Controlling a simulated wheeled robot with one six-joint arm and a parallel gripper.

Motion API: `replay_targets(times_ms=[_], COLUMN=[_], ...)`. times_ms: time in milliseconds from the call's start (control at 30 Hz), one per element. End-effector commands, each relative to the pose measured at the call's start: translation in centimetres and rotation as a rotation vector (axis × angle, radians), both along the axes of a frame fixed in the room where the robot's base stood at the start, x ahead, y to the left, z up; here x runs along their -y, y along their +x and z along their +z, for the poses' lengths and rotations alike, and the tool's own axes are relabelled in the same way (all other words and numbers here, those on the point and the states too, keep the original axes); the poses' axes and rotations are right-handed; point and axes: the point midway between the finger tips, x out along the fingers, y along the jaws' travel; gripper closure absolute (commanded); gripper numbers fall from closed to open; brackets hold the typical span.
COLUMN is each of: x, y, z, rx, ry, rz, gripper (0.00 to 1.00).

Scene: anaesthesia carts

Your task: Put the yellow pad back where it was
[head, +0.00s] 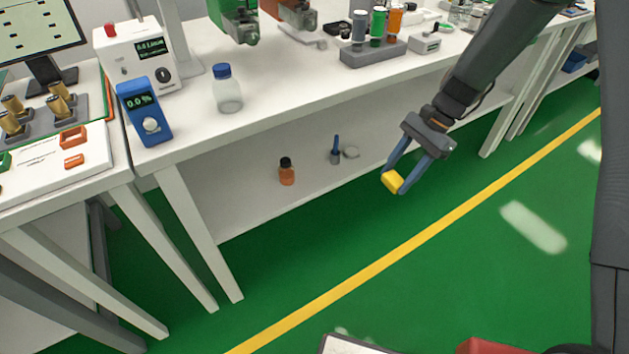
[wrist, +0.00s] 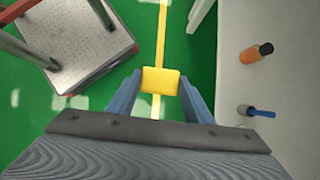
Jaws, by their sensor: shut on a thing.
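The yellow pad (head: 392,182) is a small yellow block held between the fingertips of my gripper (head: 403,172). In the head view my gripper points down and to the left, in front of the white table's lower shelf and above the green floor. In the wrist view the yellow pad (wrist: 160,81) sits between the two blue fingers of my gripper (wrist: 160,88), with the floor and its yellow line below. The gripper is shut on the pad, and nothing else touches it. I cannot tell which spot the pad came from.
The white table (head: 290,98) carries a bottle (head: 227,90), a blue meter (head: 145,110) and a rack (head: 374,50). On its lower shelf stand an orange bottle (head: 287,173) and a grey cup (head: 336,156) with a blue tool. The green floor (head: 440,270) in front is mostly clear.

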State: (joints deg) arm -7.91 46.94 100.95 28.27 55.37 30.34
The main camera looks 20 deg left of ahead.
Motion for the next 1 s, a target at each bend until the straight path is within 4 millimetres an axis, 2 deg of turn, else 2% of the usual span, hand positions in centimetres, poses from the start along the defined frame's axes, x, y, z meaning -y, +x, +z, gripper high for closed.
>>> replay_targets(times_ms=[33, 500, 1000], x=[-0.9, -8.0, -12.6], y=[0.5, 3.0, 4.3], z=[-1.4, -7.1, -13.3], rx=[0.001, 0.001, 0.000], ry=[0.001, 0.001, 0.003], rz=[-0.049, -0.566, -1.122], gripper=[0.75, 0.75, 0.75])
